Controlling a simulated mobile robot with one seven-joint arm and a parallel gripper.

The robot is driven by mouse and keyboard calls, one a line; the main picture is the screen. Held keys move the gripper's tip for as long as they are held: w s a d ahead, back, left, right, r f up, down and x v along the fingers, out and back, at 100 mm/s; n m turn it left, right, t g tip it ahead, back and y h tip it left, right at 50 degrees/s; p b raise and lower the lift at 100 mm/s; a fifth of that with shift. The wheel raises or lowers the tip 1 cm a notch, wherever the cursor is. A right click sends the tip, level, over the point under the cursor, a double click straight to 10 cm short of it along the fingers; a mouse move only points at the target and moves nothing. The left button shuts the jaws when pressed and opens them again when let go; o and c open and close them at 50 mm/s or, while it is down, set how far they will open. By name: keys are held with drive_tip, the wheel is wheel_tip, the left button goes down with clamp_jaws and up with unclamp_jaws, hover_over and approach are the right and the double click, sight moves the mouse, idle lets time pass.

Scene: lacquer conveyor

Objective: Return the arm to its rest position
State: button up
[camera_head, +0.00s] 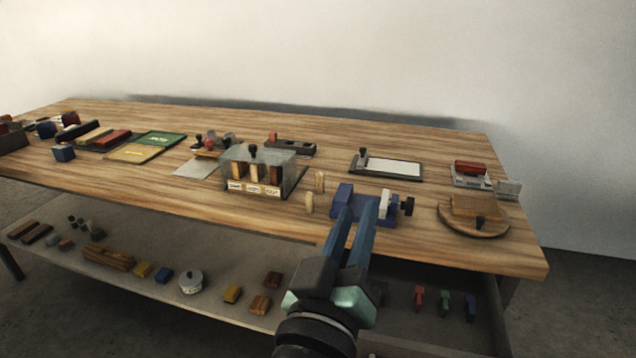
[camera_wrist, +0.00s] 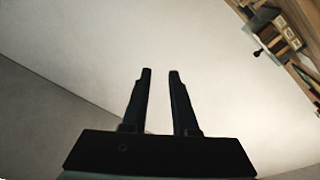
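My gripper (camera_head: 357,216) reaches up from the bottom of the head view, in front of the table's front edge. Its two long blue fingers stand a little apart with nothing between them. In the wrist view the fingers (camera_wrist: 160,72) are dark, with a clear gap showing pale wall. In the head view the fingertips overlap the lower left of a blue vise (camera_head: 378,211); I cannot tell whether they touch it.
The wooden table (camera_head: 420,236) carries a glass-fronted box (camera_head: 258,170), a round board (camera_head: 474,222) and a framed white panel (camera_head: 394,167). The lower shelf (camera_head: 205,257) holds several small blocks and a lidded pot (camera_head: 190,284). The wall (camera_head: 400,60) behind is bare.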

drive_tip(key=s+a+r+m+t+y, duration=0.1)
drive_tip(key=s+r+t+y, duration=0.2)
drive_tip(key=r, duration=0.6)
drive_tip(key=s+a+r+t+y, duration=0.1)
drive_tip(key=s+a+r+t, duration=0.2)
drive_tip(key=r, duration=0.6)
drive_tip(key=s+r+m+t+y, duration=0.1)
drive_tip(key=s+r+t+y, duration=0.15)
drive_tip(key=s+r, duration=0.45)
wheel_tip(320, 180, up, 21)
drive_tip(key=w+p, duration=0.2)
drive_tip(key=p, duration=1.7)
drive_tip(key=shift+a, duration=0.2)
drive_tip(key=shift+w+f, duration=0.1)
drive_tip(key=shift+f, duration=0.05)
